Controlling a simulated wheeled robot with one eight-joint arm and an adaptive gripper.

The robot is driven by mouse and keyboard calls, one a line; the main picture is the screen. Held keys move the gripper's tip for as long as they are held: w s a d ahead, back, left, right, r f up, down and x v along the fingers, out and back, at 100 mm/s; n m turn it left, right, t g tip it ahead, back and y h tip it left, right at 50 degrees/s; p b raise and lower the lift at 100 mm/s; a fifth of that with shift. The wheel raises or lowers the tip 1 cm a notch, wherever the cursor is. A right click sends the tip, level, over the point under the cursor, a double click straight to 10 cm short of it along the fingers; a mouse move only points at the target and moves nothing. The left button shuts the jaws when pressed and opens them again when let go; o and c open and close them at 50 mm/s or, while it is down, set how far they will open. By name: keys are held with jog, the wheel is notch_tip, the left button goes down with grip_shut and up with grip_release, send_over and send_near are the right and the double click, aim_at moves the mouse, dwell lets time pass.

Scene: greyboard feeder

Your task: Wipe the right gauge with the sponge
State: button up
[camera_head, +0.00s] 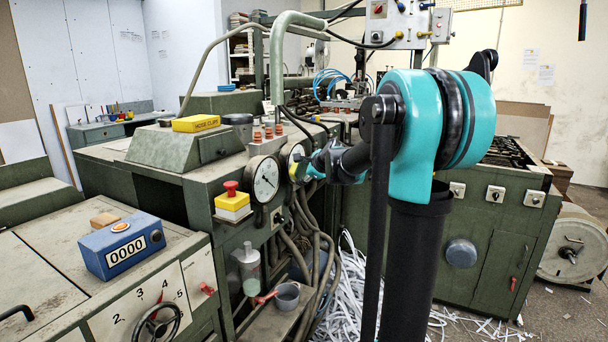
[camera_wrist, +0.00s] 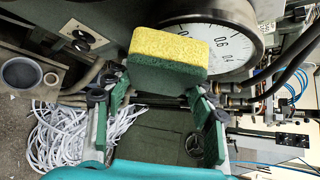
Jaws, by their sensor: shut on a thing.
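The sponge (camera_wrist: 168,46), yellow on one side and dark green on the other, sits between the fingertips of my gripper (camera_wrist: 160,88), which is shut on it. In the wrist view the sponge covers part of a white gauge dial (camera_wrist: 232,42); I cannot tell whether it touches the face. In the head view my gripper (camera_head: 312,165) is at the right gauge (camera_head: 293,155), partly hiding it. The left gauge (camera_head: 264,180), a round white dial with a dark needle, is uncovered just left of it.
A red button on a yellow box (camera_head: 232,202) sticks out left of the gauges. A blue counter (camera_head: 121,245) stands on the front-left cabinet. A yellow box (camera_head: 196,123) lies on the machine top. Hoses (camera_head: 305,235) and paper strips (camera_head: 350,275) lie below the gauges.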

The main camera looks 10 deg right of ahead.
jog(key=shift+w+a, duration=0.6)
jog(key=shift+a, duration=0.2)
dwell(0.5)
jog(key=shift+w+d, duration=1)
jog(key=shift+w, duration=0.4)
jog(key=shift+w+d, duration=0.95)
jog(key=shift+w, duration=0.5)
jog(key=shift+w+d, duration=1)
jog(key=shift+w, duration=0.4)
jog(key=shift+c, duration=0.4)
jog(key=shift+a, duration=0.1)
